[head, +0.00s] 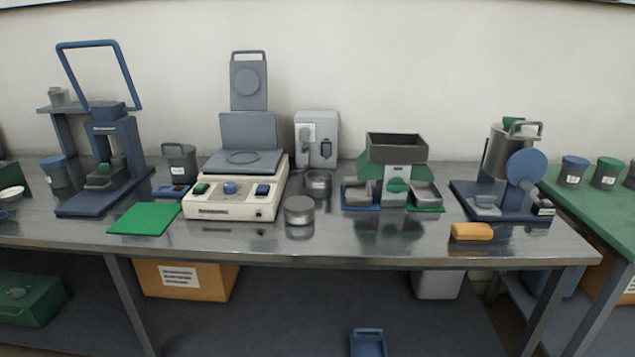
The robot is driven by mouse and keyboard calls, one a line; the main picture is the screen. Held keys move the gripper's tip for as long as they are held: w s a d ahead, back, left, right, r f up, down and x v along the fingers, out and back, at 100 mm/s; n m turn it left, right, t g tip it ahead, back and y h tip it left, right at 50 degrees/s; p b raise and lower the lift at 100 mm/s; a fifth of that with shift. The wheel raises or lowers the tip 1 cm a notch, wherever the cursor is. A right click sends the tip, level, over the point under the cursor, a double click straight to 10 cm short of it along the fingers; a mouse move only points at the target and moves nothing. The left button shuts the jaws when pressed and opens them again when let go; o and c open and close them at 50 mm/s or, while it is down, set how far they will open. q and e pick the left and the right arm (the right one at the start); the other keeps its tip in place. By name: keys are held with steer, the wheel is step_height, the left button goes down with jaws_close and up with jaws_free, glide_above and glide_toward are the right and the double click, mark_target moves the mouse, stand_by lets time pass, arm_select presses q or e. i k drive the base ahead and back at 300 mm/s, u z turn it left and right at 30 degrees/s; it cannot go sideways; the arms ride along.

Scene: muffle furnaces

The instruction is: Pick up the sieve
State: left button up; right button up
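A short round grey metal vessel, sieve-like in shape (299,210), stands upright near the front of the steel table (340,235), just right of the cream machine (232,207). A second round metal vessel (318,184) stands a little behind it, in front of a grey wall box. I cannot tell for certain which of the two is the sieve, as mesh is too small to make out. Neither of my grippers is in view.
A green mat (144,219) and blue press (105,165) are at left. A hopper with green sides (396,148) and metal pans stands right of the vessels. An orange block (472,231) lies near the front edge. The table front between vessels and block is clear.

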mark_target(319, 180)
steer(key=k, duration=0.45)
steer(key=z, duration=0.25)
steer(key=i, duration=0.5)
steer(key=u, duration=0.65)
steer(key=i, duration=0.65)
steer(key=u, duration=0.55)
